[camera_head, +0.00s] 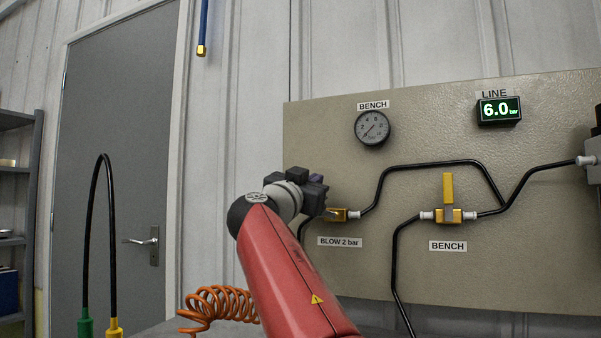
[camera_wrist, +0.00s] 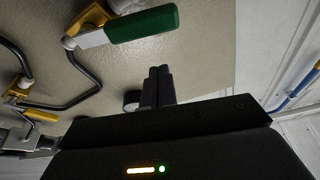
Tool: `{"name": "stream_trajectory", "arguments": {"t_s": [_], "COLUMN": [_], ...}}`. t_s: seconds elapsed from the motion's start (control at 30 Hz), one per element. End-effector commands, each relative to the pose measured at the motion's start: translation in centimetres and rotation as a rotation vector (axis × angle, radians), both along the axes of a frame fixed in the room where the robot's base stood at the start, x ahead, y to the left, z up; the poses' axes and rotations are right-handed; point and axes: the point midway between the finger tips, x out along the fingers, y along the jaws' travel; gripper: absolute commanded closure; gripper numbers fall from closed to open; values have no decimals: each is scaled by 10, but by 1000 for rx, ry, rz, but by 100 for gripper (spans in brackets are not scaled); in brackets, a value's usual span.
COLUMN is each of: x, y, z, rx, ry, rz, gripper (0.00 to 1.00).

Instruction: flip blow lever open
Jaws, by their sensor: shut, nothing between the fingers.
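The blow valve (camera_head: 339,214) is a brass body on the panel above the "BLOW 2 bar" label, partly covered by my gripper in the head view. Its green-handled lever (camera_wrist: 145,25) shows in the wrist view, sticking out from the brass body (camera_wrist: 90,18) crosswise to the pipe, much like the bench lever. The head view hides the green handle. My gripper (camera_head: 320,181) is in front of the panel by this valve. In the wrist view its dark fingers (camera_wrist: 158,72) are shut and empty, beside the green handle with a visible gap in the picture.
The bench valve's yellow lever (camera_head: 449,187) stands upright to the right; it also shows in the wrist view (camera_wrist: 41,115). Black pipes (camera_head: 384,180) run along the panel (camera_head: 540,260). A gauge (camera_head: 372,127) sits above, and the line display (camera_head: 499,110) reads 6.0 bar. An orange coiled hose (camera_head: 215,303) lies below left.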

Motion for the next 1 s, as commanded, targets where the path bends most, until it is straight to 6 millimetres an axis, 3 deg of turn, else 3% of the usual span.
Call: {"name": "stream_trajectory", "arguments": {"t_s": [0.03, 0.2, 0.73, 1.0], "x": [0, 1, 2, 4], "y": [5, 10, 12, 16], "z": [-15, -34, -42, -56], "rx": [-2, -2, -9, -179], "ry": [4, 3, 4, 66], "rz": [3, 2, 1, 0], "gripper": [100, 100, 100, 100]}}
